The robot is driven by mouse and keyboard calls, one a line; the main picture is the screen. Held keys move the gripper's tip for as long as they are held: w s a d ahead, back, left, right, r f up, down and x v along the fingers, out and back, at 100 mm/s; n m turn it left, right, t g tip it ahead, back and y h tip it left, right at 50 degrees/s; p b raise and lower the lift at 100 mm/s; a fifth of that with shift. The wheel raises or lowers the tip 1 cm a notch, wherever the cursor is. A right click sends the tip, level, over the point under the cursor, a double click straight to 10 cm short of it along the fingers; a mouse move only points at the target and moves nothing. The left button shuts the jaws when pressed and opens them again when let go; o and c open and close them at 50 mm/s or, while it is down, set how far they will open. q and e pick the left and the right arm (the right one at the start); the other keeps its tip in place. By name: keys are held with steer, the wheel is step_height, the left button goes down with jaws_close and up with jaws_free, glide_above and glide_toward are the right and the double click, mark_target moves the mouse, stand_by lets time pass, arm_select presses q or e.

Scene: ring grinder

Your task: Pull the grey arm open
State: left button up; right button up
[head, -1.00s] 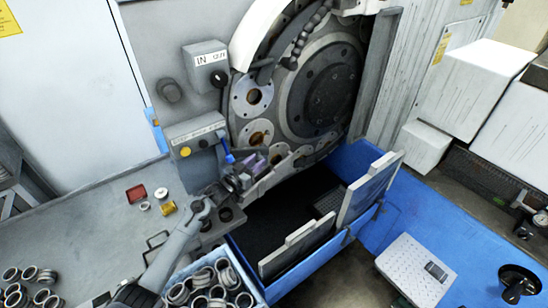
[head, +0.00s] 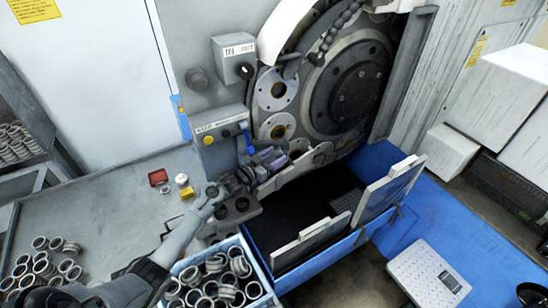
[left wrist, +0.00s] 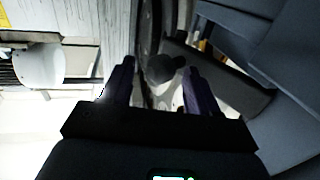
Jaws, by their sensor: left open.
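My left gripper (head: 272,159) has its purple fingers apart at the lower front of the grinder, just right of a blue handle (head: 246,140). A light grey bar, which looks like the grey arm (head: 288,174), slants up to the right just below and behind the fingers. In the left wrist view the open fingers (left wrist: 159,68) show with a dark rounded knob (left wrist: 163,69) between or just beyond them. I cannot tell whether they touch it. My gripper hides part of the bar's left end. My right gripper is not in view.
A control box (head: 222,140) stands left of the gripper. A blue-edged bin of metal rings (head: 262,270) is below. A blue tank with upright grey panels (head: 392,190) lies to the right. The grinder's large round disc (head: 350,90) is behind. The grey bench (head: 110,200) is partly clear.

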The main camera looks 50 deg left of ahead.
arm_select(q)
steer(key=shift+s, duration=0.1)
steer(key=s, duration=1)
steer(key=shift+s+b, duration=0.3)
steer(key=shift+b, duration=0.05)
steer(key=shift+a, duration=0.1)
